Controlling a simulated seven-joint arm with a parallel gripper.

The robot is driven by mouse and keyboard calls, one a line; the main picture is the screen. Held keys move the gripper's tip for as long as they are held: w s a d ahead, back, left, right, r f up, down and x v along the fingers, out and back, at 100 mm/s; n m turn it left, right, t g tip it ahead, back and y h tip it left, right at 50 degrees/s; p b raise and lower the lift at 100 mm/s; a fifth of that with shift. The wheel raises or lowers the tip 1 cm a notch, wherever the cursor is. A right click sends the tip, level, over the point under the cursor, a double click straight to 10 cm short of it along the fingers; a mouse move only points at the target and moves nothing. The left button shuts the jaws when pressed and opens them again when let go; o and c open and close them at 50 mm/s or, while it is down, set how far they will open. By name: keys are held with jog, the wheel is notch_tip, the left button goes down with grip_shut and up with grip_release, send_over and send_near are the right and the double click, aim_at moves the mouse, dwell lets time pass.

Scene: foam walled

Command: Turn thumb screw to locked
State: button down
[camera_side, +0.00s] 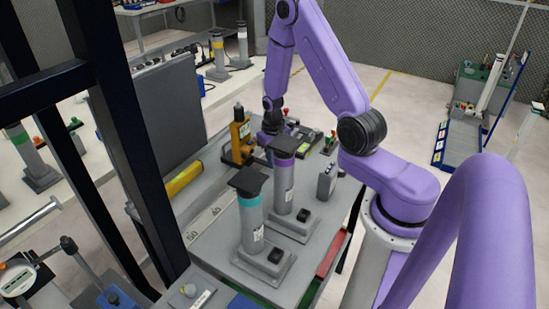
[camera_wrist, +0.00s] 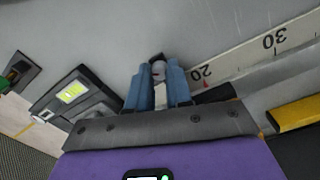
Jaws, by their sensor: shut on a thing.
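My gripper (camera_wrist: 157,88) shows in the wrist view with its two blue fingers close together. A small grey rounded piece, which looks like the thumb screw (camera_wrist: 158,69), sits between the fingertips with a dark part just beyond it. The fingers hide most of it, so its turn position cannot be told. A white scale (camera_wrist: 262,58) marked 20 and 30 runs right from the fingertips, with a small red mark near 20. In the side view my wrist is low over the bench beside a yellow upright fixture (camera_side: 239,137); the fingertips and the screw are not clear there.
Two grey posts, one with a teal band (camera_side: 251,203) and one with a purple band (camera_side: 282,180), stand near my wrist on the bench. A dark box with a yellow-green label (camera_wrist: 72,92) lies left of the fingers. A yellow bar (camera_wrist: 298,114) lies right.

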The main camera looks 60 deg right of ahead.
jog(key=c, duration=1)
grip_release()
jog(key=shift+c, duration=0.2)
notch_tip(320, 180, up, 18)
jog(key=shift+a+f, duration=0.2)
jog(key=shift+f, duration=0.05)
